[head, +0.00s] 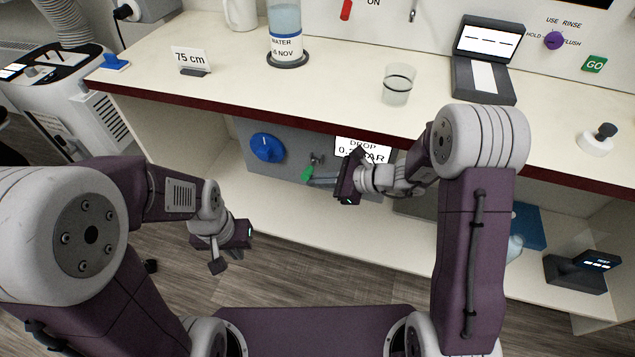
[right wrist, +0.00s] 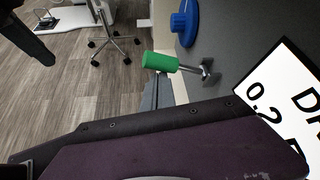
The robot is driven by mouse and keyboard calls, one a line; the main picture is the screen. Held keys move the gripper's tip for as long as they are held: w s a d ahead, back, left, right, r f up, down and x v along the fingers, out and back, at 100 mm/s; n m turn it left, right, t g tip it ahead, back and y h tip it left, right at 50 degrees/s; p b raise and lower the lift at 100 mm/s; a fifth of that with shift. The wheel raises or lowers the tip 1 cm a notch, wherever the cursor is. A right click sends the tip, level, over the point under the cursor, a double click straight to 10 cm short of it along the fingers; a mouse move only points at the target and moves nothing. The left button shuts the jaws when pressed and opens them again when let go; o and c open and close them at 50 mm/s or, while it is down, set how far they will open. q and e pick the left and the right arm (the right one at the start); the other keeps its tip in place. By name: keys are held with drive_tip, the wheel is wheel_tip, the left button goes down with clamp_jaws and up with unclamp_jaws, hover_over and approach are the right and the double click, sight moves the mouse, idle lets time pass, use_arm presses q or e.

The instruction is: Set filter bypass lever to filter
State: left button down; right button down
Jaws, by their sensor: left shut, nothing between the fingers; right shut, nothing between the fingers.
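A small lever with a green handle (head: 307,174) and a metal stem sits on the grey panel (head: 285,177) under the counter. In the right wrist view the green handle (right wrist: 160,62) points left from its metal mount on the panel. No filter or bypass label is readable beside it. My right gripper (head: 322,182) is shut and empty, with its fingers close to the green handle; in the right wrist view its fingers (right wrist: 152,95) lie just below the handle, and contact cannot be told. My left gripper (head: 226,262) is shut and empty, low at the left, away from the panel.
A blue round knob (head: 267,148) is left of the lever. A white pressure-drop sign (head: 363,150) is to its right, partly hidden by my right arm. The counter's dark red front edge (head: 225,120) overhangs above. The shelf (head: 300,222) below is clear here.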

drive_tip(key=shift+w+r, duration=0.15)
drive_tip(key=shift+r, duration=0.55)
drive_tip(key=p+v, duration=0.3)
drive_tip(key=v, duration=0.6)
drive_tip(key=shift+d, duration=0.1)
idle(0.5)
